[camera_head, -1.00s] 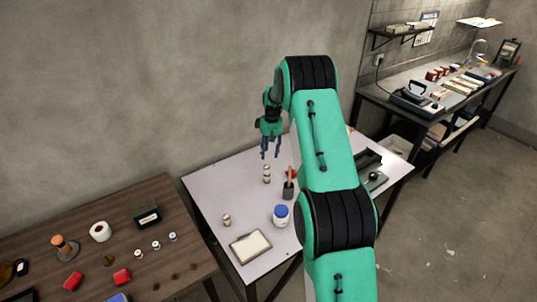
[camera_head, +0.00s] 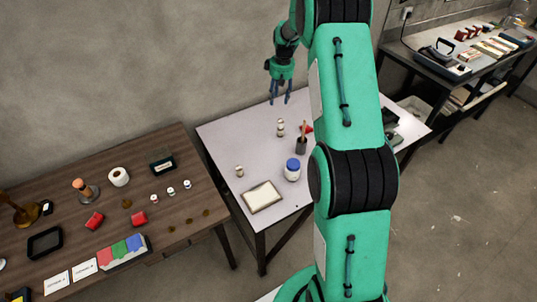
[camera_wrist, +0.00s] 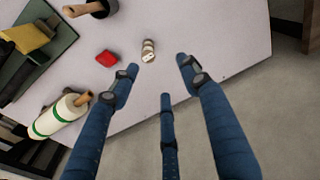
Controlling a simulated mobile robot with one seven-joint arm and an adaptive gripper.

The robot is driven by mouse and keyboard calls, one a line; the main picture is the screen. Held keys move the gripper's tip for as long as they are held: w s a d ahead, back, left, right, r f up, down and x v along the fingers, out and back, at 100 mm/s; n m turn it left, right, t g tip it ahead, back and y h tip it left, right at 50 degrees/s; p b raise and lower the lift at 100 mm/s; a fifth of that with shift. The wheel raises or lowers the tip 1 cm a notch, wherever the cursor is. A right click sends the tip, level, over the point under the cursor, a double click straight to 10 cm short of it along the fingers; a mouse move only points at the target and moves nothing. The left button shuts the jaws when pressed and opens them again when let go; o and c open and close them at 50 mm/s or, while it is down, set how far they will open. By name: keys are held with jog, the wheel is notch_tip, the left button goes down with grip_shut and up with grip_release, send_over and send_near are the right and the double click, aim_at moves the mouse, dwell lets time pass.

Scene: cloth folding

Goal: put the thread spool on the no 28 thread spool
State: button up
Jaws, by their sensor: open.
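On the pale table, a small upright cream spool shape (camera_head: 280,128), which looks like two stacked pieces, stands near the back. A shorter cream spool (camera_head: 239,171) stands toward the table's left side. My gripper (camera_head: 280,100) is open and empty, fingers pointing down, above the table's back edge near the taller spool shape. In the wrist view my gripper (camera_wrist: 156,68) shows spread fingers with nothing between them. A cream spool (camera_wrist: 148,50) lies in line with the gap, beyond the fingertips. No number is readable, so I cannot tell which is no 28.
A dark cup with a brush (camera_head: 301,146), a small red object (camera_wrist: 106,58), a blue-lidded jar (camera_head: 292,170) and a framed pale board (camera_head: 262,197) share the pale table (camera_head: 225,133). The brown table (camera_head: 60,177) at left holds many small things. My arm hides the table's right part.

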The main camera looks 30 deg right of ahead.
jog(key=s+a+r+m+t, duration=0.1)
jog(key=s+a+r, duration=0.8)
jog(key=a+r, duration=0.3)
jog(key=s+a+r+t, duration=0.1)
jog(key=s+a+r, duration=0.9)
jog(key=r, duration=0.4)
jog(key=s+a, duration=0.4)
jog(key=s, duration=0.5)
jog(key=s+a+t, duration=0.1)
jog(key=s+a, duration=0.3)
jog(key=s, duration=0.6)
jog(key=s+a+r+m+t, duration=0.1)
jog(key=s+a, duration=0.3)
jog(key=s, duration=0.6)
jog(key=shift+s, duration=0.1)
